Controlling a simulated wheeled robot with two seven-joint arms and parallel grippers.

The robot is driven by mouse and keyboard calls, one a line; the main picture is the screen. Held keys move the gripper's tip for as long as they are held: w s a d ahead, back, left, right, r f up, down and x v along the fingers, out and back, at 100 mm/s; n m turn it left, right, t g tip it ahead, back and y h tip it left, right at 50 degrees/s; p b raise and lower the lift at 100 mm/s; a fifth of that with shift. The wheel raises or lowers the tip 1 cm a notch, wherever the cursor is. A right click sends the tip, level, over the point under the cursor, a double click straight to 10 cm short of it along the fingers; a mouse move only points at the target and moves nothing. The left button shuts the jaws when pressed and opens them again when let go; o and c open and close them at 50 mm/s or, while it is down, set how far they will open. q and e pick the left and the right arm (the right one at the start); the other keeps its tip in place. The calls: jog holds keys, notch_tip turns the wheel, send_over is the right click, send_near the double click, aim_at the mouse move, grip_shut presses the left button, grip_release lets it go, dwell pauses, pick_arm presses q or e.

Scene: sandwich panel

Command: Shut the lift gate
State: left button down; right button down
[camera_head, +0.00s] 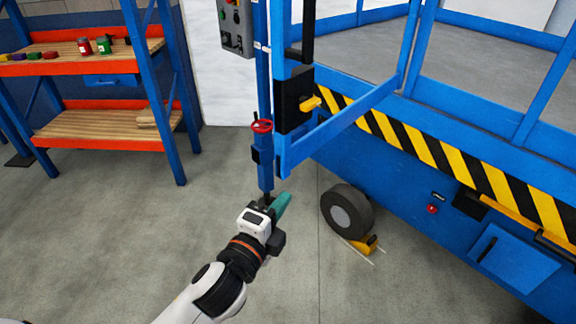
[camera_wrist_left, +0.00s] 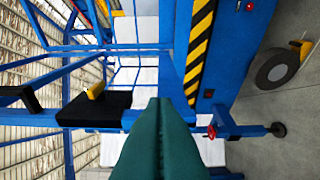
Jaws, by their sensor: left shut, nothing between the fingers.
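The lift gate (camera_head: 345,118) is a blue tubular frame on the blue lift. It stands out at an angle from the platform side, so it looks open. At its free end is a black latch box (camera_head: 293,98) with a yellow lever (camera_head: 312,103). In the left wrist view the latch box (camera_wrist_left: 92,109) and its yellow lever (camera_wrist_left: 95,90) lie left of the fingers. My left gripper (camera_head: 282,204) has green fingers, shut and empty, below the gate's free end in the head view. The fingers (camera_wrist_left: 160,125) are close together in the wrist view. My right gripper is out of view.
A blue post with a red handwheel (camera_head: 262,126) stands just beyond my left gripper. A wheel (camera_head: 347,211) with a yellow chock (camera_head: 364,244) is at right. A grey control box (camera_head: 236,27) hangs above. An orange shelf (camera_head: 90,130) stands left; floor between is clear.

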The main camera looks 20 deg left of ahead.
aim_at(287, 165)
pick_arm(q)
jog(key=w+p, duration=0.1)
jog(key=w, duration=0.2)
jog(key=w+a+p, duration=0.1)
jog(key=w, duration=0.3)
jog(key=w+p, duration=0.1)
jog(key=w, duration=0.2)
jog(key=shift+w+a+r, duration=0.15)
jog(key=shift+w+a, duration=0.15)
jog(key=shift+w, duration=0.1)
jog(key=shift+w+a+p, duration=0.15)
jog(key=shift+a+p, duration=0.15)
jog(key=shift+a, duration=0.15)
